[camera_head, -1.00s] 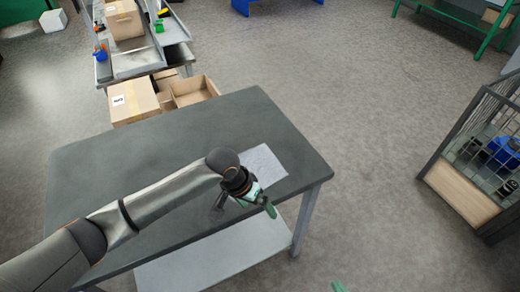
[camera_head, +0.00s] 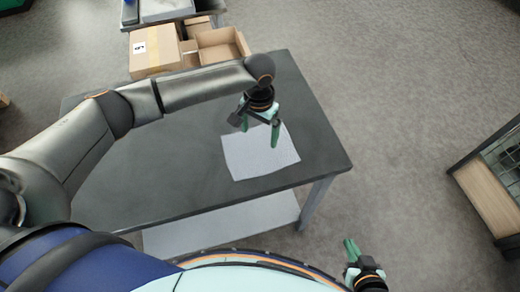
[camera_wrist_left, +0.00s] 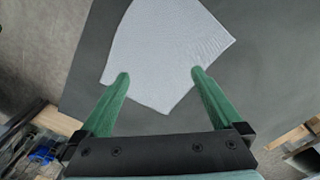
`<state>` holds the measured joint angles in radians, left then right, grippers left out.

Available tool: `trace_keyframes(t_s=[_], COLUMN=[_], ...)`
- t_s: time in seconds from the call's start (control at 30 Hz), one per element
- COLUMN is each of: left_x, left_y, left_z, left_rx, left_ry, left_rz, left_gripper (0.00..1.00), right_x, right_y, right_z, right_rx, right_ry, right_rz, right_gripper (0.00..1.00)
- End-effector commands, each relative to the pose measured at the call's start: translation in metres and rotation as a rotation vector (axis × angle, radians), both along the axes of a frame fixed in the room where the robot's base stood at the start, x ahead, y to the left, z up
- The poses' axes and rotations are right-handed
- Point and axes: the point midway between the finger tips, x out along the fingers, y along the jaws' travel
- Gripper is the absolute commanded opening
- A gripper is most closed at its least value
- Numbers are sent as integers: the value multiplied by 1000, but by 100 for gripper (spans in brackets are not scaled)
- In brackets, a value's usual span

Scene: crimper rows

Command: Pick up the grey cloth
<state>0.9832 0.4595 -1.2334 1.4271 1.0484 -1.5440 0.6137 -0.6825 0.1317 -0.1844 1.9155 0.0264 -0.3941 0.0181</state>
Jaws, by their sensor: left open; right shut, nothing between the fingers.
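The grey cloth (camera_head: 258,158) is a pale, flat, roughly square piece lying on the dark table (camera_head: 190,175), towards its right end. It also fills the upper middle of the left wrist view (camera_wrist_left: 168,50). My left gripper (camera_head: 258,140) is open and empty above the cloth, its green fingers pointing down. In the left wrist view its fingertips (camera_wrist_left: 160,73) overlap the cloth's near part; the exact height above it is hard to tell. My right gripper (camera_head: 350,250) is shut and empty at the lower right, beyond the table's front edge.
Cardboard boxes (camera_head: 155,48) stand just behind the table, one of them an open box (camera_head: 222,48). A lower shelf (camera_head: 220,222) runs under the tabletop. A cage with a wooden panel (camera_head: 490,195) stands at the right. The floor between is clear.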

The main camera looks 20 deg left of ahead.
Motion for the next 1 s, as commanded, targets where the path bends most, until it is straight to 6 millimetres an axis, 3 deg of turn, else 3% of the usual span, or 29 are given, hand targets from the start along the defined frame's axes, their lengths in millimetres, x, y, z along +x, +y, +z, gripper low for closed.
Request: trace_keyframes(t_s=[0.03, 0.23, 0.53, 1.0], left_x=[0, 0, 0, 0], left_y=[0, 0, -1, 0], left_z=[-14, -35, -55, -58], left_rx=[1, 1, -1, -1], left_ry=[1, -1, 0, 0], left_rz=[0, -1, 0, -1], left_gripper=[100, 100, 100, 100], right_x=[0, 0, 0, 1], right_y=[0, 0, 0, 0], right_z=[-13, -43, -44, -44], right_rx=[0, 0, 0, 0], right_ry=[1, 2, 2, -2], right_rz=[0, 0, 0, 0], right_gripper=[0, 0, 0, 0])
